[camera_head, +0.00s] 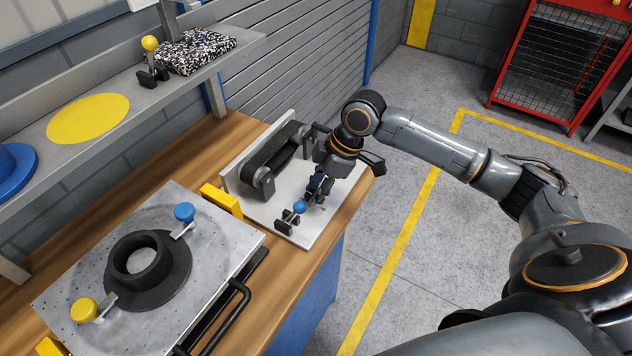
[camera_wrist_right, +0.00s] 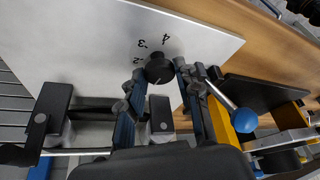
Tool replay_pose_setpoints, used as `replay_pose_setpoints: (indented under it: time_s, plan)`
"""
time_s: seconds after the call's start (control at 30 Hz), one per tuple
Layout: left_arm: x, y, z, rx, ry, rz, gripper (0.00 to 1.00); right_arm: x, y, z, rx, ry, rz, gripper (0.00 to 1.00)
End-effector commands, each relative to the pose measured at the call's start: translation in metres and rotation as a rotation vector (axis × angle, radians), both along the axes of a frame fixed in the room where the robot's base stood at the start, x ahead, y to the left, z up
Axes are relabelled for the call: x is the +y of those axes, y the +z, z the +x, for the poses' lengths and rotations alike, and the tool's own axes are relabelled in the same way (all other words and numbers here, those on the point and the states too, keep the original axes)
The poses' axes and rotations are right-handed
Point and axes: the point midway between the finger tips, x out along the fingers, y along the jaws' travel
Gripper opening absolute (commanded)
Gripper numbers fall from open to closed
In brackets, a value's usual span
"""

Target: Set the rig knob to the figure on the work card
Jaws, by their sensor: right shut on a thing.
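The rig knob (camera_wrist_right: 158,69) is a dark round knob on a pale plate (camera_wrist_right: 90,40) in the right wrist view. The figures 2, 3 and 4 are printed beside it; which one its mark faces I cannot tell. My right gripper (camera_wrist_right: 160,76) has one finger on each side of the knob and is shut on it. In the head view the right gripper (camera_head: 316,190) is down over the rig plate (camera_head: 310,232) and hides the knob. No work card can be made out. My left gripper is not in view.
A blue-ball lever (camera_head: 299,206) stands close beside the right gripper. A black belt unit (camera_head: 275,160) is behind it. Left on the wooden bench (camera_head: 180,160) is a metal plate (camera_head: 70,255) with a black ring (camera_head: 170,262) and knobbed clamps. A shelf (camera_head: 30,138) runs above.

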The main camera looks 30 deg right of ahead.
Motion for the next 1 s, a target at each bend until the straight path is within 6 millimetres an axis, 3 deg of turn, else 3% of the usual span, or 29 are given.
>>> replay_pose_setpoints:
  time_s: [0.03,0.5,0.7,1.0]
  plan:
    - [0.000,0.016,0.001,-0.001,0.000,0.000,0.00,0.001,0.006,-0.003,0.006,-0.035,0.001,0.02]
    - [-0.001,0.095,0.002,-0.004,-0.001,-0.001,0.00,0.004,0.007,-0.005,0.006,-0.472,0.002,0.02]
    - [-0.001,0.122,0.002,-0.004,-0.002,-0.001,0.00,0.005,0.006,-0.006,0.005,-0.641,0.002,0.02]
    - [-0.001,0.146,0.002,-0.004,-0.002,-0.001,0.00,0.006,0.003,-0.006,0.004,-0.816,0.002,0.02]
